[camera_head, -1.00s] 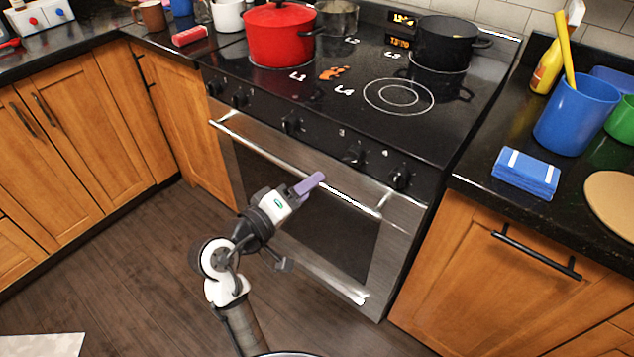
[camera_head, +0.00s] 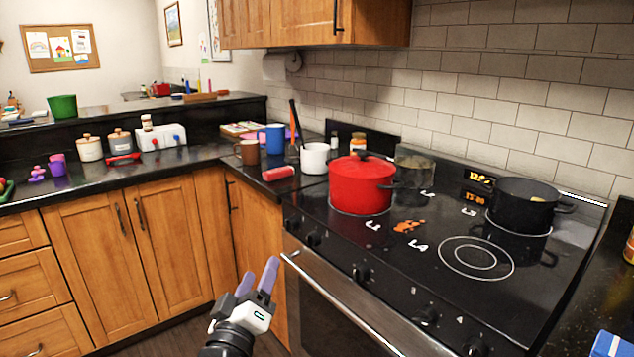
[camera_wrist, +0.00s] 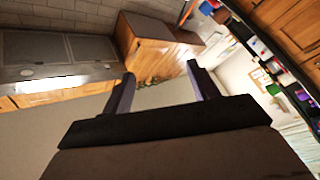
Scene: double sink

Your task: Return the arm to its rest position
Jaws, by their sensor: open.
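My gripper (camera_head: 257,283) is at the bottom of the head view, in front of the oven's left side and the wooden cabinets. Its two purple-grey fingers are apart, with nothing between them. In the wrist view my gripper (camera_wrist: 160,88) also shows two spread fingers with empty space between them. Most of my arm is below the head view's edge and hidden.
The black stove (camera_head: 395,240) carries a red pot (camera_head: 361,187) and a black pot (camera_head: 522,208); an orange patch (camera_head: 409,226) lies between burners. Wooden cabinets (camera_head: 140,250) stand left. A white mug (camera_head: 314,158) and several small items line the counter.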

